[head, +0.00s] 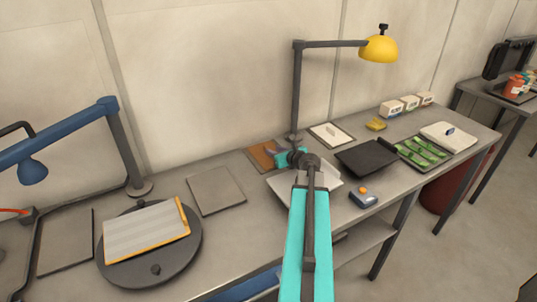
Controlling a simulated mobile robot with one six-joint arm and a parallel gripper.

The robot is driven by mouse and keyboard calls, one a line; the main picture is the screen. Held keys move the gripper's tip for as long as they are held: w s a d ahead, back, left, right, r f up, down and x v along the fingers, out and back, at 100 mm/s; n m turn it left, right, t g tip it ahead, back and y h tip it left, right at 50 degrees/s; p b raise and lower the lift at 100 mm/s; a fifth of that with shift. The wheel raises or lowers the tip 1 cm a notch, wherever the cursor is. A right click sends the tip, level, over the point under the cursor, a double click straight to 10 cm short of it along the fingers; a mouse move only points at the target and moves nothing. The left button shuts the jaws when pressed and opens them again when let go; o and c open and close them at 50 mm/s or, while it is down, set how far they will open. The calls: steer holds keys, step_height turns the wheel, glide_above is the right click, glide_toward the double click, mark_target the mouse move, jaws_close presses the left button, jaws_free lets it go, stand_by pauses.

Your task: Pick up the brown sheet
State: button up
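A brown sheet (257,158) lies flat on the grey bench near the wall, left of the yellow lamp's post. Its right part is hidden behind the end of my arm. My gripper (275,153) is at or just above the sheet's right side; whether it touches the sheet I cannot tell. The fingers are small and partly hidden by my wrist, so their opening does not show.
A white tray (283,187) is partly hidden behind my arm. A grey panel (216,191) lies to the left, beside a round dark turntable (112,270). A yellow lamp (378,49) overhangs the bench. A dark tray (367,158) stands to the right.

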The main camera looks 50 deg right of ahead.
steer(key=shift+w, duration=0.1)
stand_by(0.3)
steer(key=shift+p+x, duration=0.75)
steer(key=shift+x, duration=0.65)
steer(key=shift+p+x, duration=0.3)
steer(key=shift+x, duration=0.85)
steer(key=shift+a, duration=0.15)
jaws_close()
